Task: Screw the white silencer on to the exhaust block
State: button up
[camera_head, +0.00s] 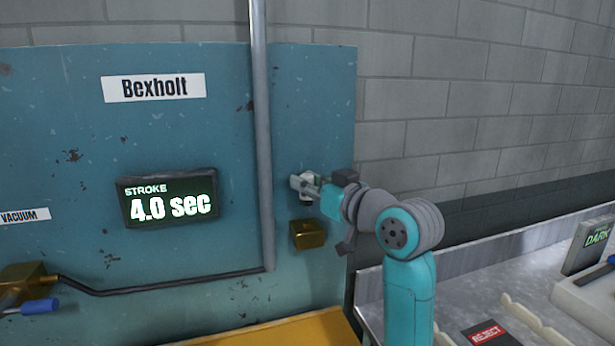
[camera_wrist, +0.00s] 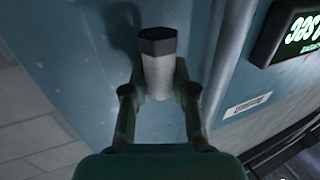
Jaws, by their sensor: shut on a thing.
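The white silencer (camera_wrist: 158,78) is a pale cylinder with a dark hexagonal end, seen between the two fingers of my gripper (camera_wrist: 159,85) in the wrist view. My gripper (camera_head: 308,186) is shut on it. In the head view only a little of the silencer (camera_head: 307,197) shows, because the fingers cover part of it. A brass block (camera_head: 309,235) on the blue panel, likely the exhaust block, sits just below my gripper. The silencer appears above the block and apart from it. The block does not show in the wrist view.
A vertical grey pipe (camera_head: 262,140) runs down the blue panel (camera_head: 180,60) left of my gripper. A stroke display (camera_head: 168,198) is farther left. Another brass block (camera_head: 25,281) with a black hose is at far left. A metal bench (camera_head: 540,260) stands at right.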

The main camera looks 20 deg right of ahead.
aim_at(311, 199)
jog(key=shift+f, duration=1.6)
